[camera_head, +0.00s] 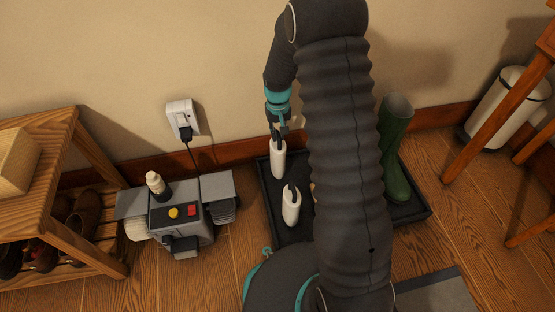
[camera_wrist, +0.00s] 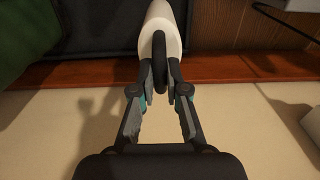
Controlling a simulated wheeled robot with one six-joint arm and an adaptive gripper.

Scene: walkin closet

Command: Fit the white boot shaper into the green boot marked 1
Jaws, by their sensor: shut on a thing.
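A white boot shaper (camera_head: 278,160) with a dark handle hangs below my gripper (camera_head: 280,133) at the tray's back left. In the wrist view my gripper (camera_wrist: 160,88) is shut on the dark handle of this white shaper (camera_wrist: 174,35). I cannot tell whether its lower end touches the tray. A second white shaper (camera_head: 291,208) with a dark handle stands nearer the front. A tall green boot (camera_head: 396,150) stands upright at the tray's right; no number shows on it. A green shape, likely a boot (camera_wrist: 25,35), fills the wrist view's upper left corner.
The black tray (camera_head: 423,211) is partly hidden behind my arm. A grey machine (camera_head: 182,222) with buttons stands left, its cord running to a wall outlet (camera_head: 182,117). A wooden shoe rack (camera_head: 95,150) is far left. A white bin (camera_head: 505,105) and wooden legs are right. The wall is close behind.

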